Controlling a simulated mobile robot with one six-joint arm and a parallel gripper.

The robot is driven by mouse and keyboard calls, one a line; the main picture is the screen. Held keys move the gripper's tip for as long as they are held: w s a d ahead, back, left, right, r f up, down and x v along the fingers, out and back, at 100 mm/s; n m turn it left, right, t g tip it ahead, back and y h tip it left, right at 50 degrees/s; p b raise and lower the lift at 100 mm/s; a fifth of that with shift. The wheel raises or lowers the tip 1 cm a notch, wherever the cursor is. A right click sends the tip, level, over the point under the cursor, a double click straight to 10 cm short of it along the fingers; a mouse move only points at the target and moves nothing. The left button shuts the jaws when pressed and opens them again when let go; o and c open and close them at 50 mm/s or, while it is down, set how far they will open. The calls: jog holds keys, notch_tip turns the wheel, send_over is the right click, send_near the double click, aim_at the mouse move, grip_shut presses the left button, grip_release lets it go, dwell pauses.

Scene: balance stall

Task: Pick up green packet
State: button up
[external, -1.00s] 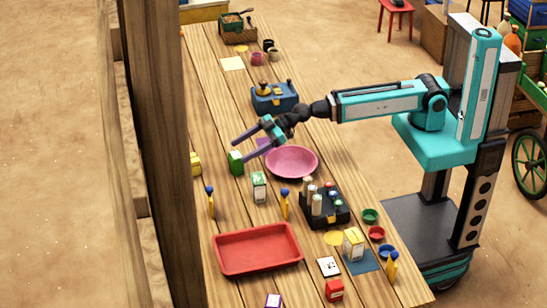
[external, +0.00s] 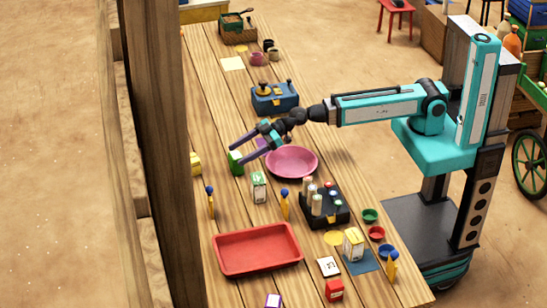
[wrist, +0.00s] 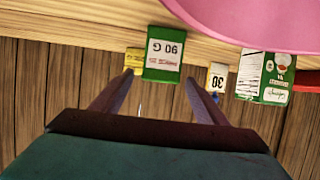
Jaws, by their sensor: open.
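The green packet (external: 235,162) stands on the wooden table, left of the pink plate. In the wrist view the green packet (wrist: 163,48) shows a white label reading "90 G", upside down. My gripper (external: 237,154) is open and empty, with its fingers at the green packet in the external view. In the wrist view my gripper (wrist: 159,82) has its fingertips on either side of the packet's lower edge in the picture. I cannot tell whether they touch it.
The pink plate (external: 291,161) is close to the right of my gripper. A white-and-green carton (external: 259,186) stands in front, and a yellow packet (external: 195,163) to the left. Also near are a blue box (external: 274,103), a black rack (external: 338,214) and a red tray (external: 216,247).

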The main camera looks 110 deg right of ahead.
aim_at(231, 158)
jog(key=shift+w+a+f+b, duration=0.1)
jog(key=shift+w+f+b, duration=0.25)
jog(key=shift+w+b, duration=0.3)
jog(key=shift+w, duration=0.35)
jog(key=shift+p+x, duration=0.6)
jog(key=shift+x, duration=1.45)
jog(key=shift+a, duration=0.1)
jog(key=shift+c, duration=0.2)
jog(key=c, duration=1.1)
